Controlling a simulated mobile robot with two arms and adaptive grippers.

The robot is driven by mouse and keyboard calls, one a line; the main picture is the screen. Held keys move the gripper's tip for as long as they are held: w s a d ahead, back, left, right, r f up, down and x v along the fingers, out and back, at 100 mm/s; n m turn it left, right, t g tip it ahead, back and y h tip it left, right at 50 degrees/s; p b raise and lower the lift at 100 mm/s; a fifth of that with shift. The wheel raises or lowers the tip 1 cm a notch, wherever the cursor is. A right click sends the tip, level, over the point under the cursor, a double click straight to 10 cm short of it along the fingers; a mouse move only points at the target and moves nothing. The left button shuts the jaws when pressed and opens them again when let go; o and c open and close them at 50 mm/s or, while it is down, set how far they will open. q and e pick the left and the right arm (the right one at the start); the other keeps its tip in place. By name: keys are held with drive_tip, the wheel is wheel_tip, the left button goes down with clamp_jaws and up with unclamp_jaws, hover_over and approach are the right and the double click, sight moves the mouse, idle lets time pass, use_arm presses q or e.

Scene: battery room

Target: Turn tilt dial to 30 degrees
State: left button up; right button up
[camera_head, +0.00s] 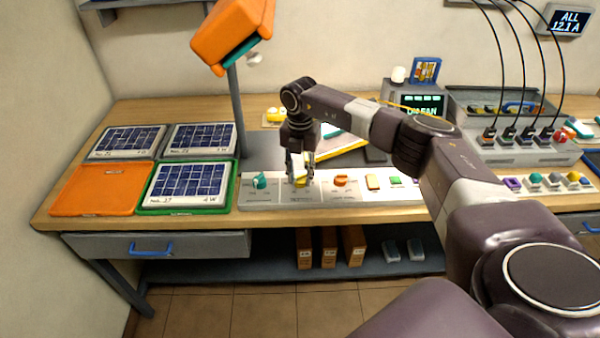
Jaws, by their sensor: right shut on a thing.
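A long white control panel (322,194) lies along the front of the bench. The panel's lettering is too small to read, so I cannot tell the angle or which knob is the tilt dial. My left gripper is not in view.
Solar panels lie at left, one in a green tray (187,210), beside an empty orange tray (102,189). An orange lamp (232,35) hangs above on a grey post (238,110). A grey device with a screen (418,107) and a cabled unit (515,145) stand at right.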

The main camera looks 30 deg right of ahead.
drive_tip(key=m+p, duration=0.1)
drive_tip(key=m, duration=0.4)
drive_tip(key=shift+w+d+r+p, duration=0.1)
drive_tip(key=shift+w+r+p, duration=0.05)
drive_tip(key=shift+p, duration=0.2)
drive_tip(key=shift+m, duration=0.4)
drive_tip(key=o, duration=1.2)
drive_tip(key=shift+c, duration=0.2)
wheel_tip(320, 180, up, 12)
